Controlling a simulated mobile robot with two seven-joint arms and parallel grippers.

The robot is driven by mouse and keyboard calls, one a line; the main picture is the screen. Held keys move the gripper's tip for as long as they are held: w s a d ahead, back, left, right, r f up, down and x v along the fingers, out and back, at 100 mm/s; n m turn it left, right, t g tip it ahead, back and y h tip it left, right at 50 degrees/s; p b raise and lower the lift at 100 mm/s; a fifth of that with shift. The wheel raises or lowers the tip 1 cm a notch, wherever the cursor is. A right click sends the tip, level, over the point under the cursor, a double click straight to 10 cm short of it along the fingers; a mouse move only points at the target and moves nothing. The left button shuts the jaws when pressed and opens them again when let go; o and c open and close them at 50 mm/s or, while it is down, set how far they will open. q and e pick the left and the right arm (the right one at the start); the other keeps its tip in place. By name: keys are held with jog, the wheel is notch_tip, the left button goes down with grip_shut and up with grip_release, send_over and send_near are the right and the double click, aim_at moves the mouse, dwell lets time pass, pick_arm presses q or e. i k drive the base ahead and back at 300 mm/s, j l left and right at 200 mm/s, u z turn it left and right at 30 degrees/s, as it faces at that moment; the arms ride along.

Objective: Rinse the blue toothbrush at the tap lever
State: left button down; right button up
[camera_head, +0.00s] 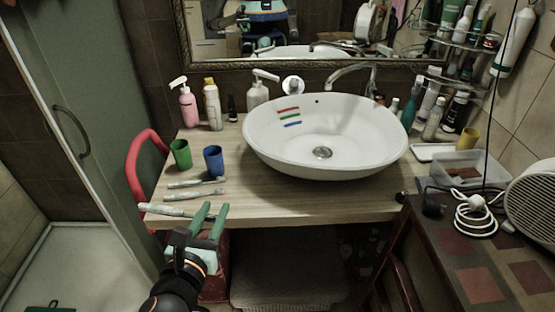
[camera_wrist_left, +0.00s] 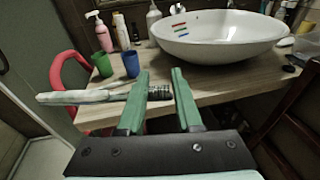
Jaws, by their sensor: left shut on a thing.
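My left gripper (camera_head: 209,216), with green fingers, is at the counter's front edge. It is shut on a pale, toothbrush-like thing (camera_head: 170,211) that sticks out to the left; no clear blue shows on it. In the left wrist view this thing (camera_wrist_left: 75,97) passes behind the left finger, and its dark ridged end lies between the fingers (camera_wrist_left: 160,105). The tap (camera_head: 345,72) arches over the back of the white basin (camera_head: 390,135); its lever (camera_head: 374,72) seems to be at the right of the spout. My right gripper is out of view.
Two slim pale things (camera_head: 195,195) lie on the counter (camera_head: 270,205) behind the gripper. A green cup (camera_head: 181,154) and a blue cup (camera_head: 213,160) stand left of the basin. Bottles (camera_head: 257,92) line the back. Red, green and blue strips (camera_head: 290,117) show inside the basin, which is otherwise clear.

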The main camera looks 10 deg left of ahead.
aim_at(369, 90)
jog(key=i+j+z, duration=0.1)
jog(key=i+j, duration=0.15)
jog(key=j, duration=0.15)
jog(key=i+j, duration=0.3)
jog(key=i+j+z, duration=0.15)
jog(key=j, duration=0.3)
jog(key=i+z, duration=0.1)
jog(key=z, duration=1.15)
jog(key=l+z, duration=0.3)
jog(key=j, duration=0.3)
